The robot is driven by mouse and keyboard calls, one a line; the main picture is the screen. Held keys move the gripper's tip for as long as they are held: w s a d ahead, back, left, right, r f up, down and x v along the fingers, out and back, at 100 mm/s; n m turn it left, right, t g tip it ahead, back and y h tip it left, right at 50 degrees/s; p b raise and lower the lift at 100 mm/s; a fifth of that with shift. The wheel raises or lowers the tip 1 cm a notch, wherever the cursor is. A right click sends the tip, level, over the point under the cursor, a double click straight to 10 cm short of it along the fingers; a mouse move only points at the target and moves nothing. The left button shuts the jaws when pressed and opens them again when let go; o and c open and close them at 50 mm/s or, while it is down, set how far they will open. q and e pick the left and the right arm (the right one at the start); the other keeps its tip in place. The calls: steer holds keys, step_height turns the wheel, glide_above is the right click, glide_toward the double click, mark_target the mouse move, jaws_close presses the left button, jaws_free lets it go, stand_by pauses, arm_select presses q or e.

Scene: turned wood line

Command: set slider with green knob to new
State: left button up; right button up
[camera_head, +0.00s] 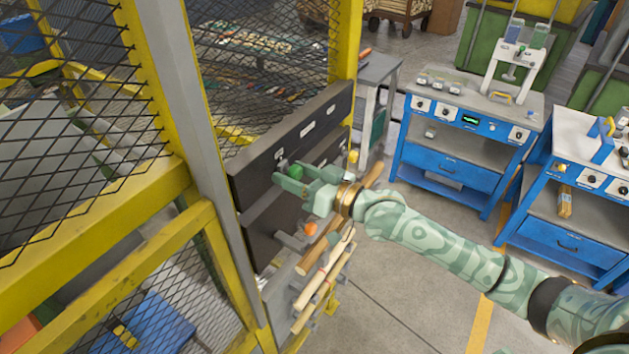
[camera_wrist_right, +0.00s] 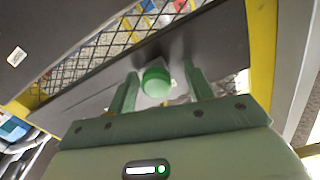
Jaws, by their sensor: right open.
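The green knob (camera_head: 296,171) of the slider sits on the dark panel (camera_head: 323,112) mounted on the yellow-framed mesh fence. My right gripper (camera_head: 290,178) is at the panel with its fingers reaching to the knob. In the right wrist view the round green knob (camera_wrist_right: 156,82) lies between the two open fingertips of my right gripper (camera_wrist_right: 158,84), apart from the finger on the right; contact on the left side is unclear. The slider's track and any "new" label cannot be read. My left gripper is not in view.
An orange knob (camera_head: 311,229) and a yellow knob (camera_head: 353,156) are on the panels close by. Wooden rods (camera_head: 325,283) rest on a rack below my right gripper. A yellow post (camera_head: 345,40) stands behind. Blue workbenches (camera_head: 468,120) stand to the right, with clear floor before them.

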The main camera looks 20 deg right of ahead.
steer(key=b+v, duration=0.2)
steer(key=v, duration=1.4)
